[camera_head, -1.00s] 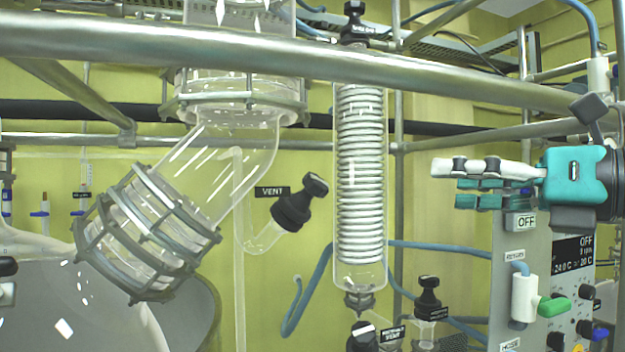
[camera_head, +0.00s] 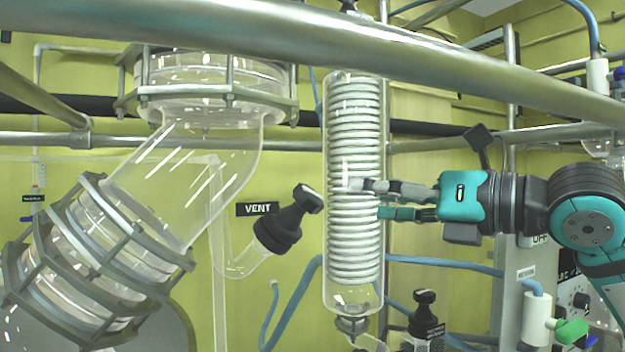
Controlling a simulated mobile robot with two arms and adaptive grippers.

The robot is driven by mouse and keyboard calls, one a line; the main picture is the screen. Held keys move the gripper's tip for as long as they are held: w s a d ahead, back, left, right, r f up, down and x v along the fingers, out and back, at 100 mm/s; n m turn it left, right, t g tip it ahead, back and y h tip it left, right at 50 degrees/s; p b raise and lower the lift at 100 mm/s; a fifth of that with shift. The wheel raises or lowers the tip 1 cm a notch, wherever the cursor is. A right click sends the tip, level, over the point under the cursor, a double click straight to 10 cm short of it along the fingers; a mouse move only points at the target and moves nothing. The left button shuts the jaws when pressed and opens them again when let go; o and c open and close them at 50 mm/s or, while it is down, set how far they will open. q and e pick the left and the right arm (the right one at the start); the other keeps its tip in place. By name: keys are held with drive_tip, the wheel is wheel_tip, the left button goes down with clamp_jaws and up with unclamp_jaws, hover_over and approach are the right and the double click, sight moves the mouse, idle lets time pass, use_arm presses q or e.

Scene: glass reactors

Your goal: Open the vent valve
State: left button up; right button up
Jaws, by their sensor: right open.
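The vent valve (camera_head: 287,222) is a black knob on a clear glass side tube, beside a black label reading VENT (camera_head: 257,209). It points up and to the right. My right gripper (camera_head: 366,199) reaches in from the right, teal and grey, with its fingers apart and empty. Its fingertips overlap the coil condenser in the picture, to the right of the vent valve, with a gap between them and the knob. My left gripper is not in view.
The glass coil condenser (camera_head: 353,262) stands upright right of the vent valve. A thick metal rail (camera_head: 330,45) crosses the top. A clamped glass elbow (camera_head: 190,165) is at left. A blue hose (camera_head: 440,261) runs below my right gripper. A control panel (camera_head: 572,275) is at right.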

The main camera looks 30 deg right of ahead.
sight(315, 194)
drive_tip(key=p+x, duration=0.4)
drive_tip(key=x, duration=0.6)
drive_tip(key=shift+w+r+p, duration=0.15)
drive_tip(key=shift+p, duration=0.15)
drive_tip(key=shift+w+a, duration=0.2)
drive_tip(key=shift+w, duration=0.3)
drive_tip(key=shift+w+f, duration=0.1)
drive_tip(key=shift+f, duration=0.1)
drive_tip(key=c, duration=1.2)
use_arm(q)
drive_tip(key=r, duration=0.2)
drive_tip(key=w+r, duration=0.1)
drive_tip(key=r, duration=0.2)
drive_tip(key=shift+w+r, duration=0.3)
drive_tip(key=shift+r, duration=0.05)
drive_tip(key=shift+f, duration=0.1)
